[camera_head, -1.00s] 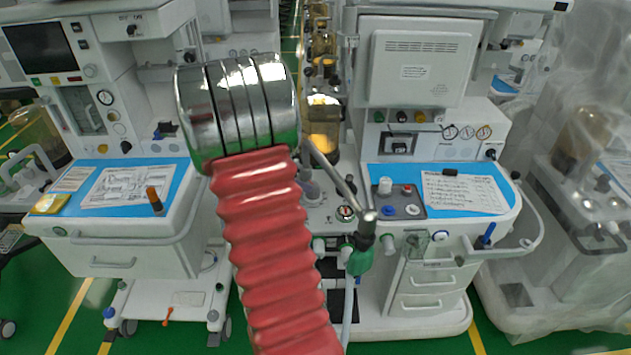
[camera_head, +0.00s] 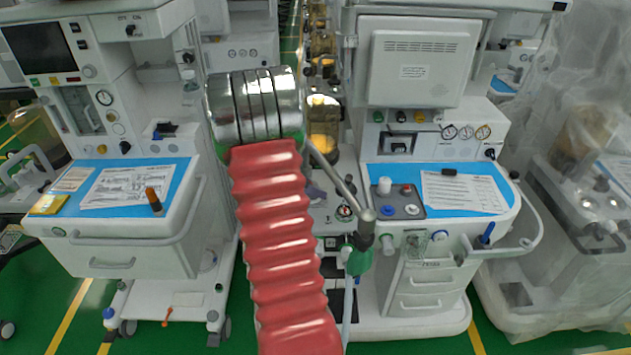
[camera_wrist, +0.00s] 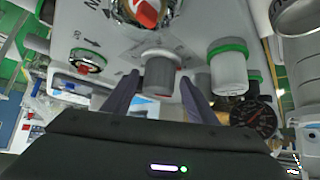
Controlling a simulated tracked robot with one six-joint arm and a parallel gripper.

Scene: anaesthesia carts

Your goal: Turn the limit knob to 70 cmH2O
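A grey ribbed knob (camera_wrist: 158,76), which I take to be the limit knob, sits on a pale panel in the middle of the wrist view. Its scale is too small to read. My gripper (camera_wrist: 158,92) is open, with one dark finger on each side of the knob and gaps between. I cannot tell how deep the fingertips reach along it. In the head view my red ribbed arm with its chrome rings covers the middle, and the knob cannot be made out there.
A green-ringed port (camera_wrist: 228,70) and a round black gauge (camera_wrist: 254,118) stand close right of the knob. A chrome part with a red mark (camera_wrist: 146,12) is beyond it. A small red-and-green fitting (camera_wrist: 87,62) lies left. In the head view, a metal rod (camera_head: 340,180) slants beside my arm.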

